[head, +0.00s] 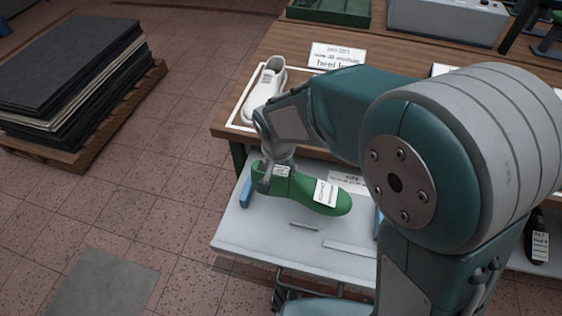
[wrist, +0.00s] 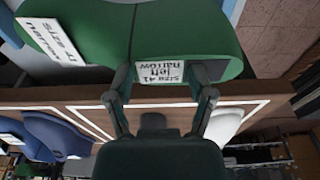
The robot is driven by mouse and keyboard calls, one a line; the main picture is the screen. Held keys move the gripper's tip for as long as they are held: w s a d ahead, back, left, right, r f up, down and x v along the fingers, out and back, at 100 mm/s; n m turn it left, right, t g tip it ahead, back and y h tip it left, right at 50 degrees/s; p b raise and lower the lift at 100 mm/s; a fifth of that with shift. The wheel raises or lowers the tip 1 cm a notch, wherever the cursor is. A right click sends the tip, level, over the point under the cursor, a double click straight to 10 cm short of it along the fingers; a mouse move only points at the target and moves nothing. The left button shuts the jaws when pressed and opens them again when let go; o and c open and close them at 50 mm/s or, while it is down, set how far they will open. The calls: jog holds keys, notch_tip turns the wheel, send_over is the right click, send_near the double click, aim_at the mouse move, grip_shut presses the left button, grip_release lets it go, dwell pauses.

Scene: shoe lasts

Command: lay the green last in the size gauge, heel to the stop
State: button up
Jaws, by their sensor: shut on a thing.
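The green last (head: 330,195) lies lengthwise over a pale grey board (head: 250,235), with white labels on it. My gripper (head: 275,180) is shut on its left part from above. I cannot tell whether the last touches the block or rests on the board.
A wooden bench (head: 310,40) behind carries a white shoe (head: 265,88) in a white outline and a sign (head: 337,56). A dark last (head: 538,236) lies at the far right. A pallet of dark sheets (head: 75,75) stands on the floor at left. My arm hides the right side.

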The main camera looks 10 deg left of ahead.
aim_at(278, 181)
jog(key=shift+a+f, duration=0.5)
jog(key=shift+f, duration=0.15)
jog(key=shift+d+f, duration=0.35)
jog(key=shift+f, duration=0.5)
jog(key=shift+a+f, duration=0.2)
jog(key=shift+f, duration=1)
jog(key=shift+d+f, duration=0.1)
jog(key=shift+f, duration=0.85)
jog(key=shift+f, duration=0.15)
jog(key=o, duration=1.3)
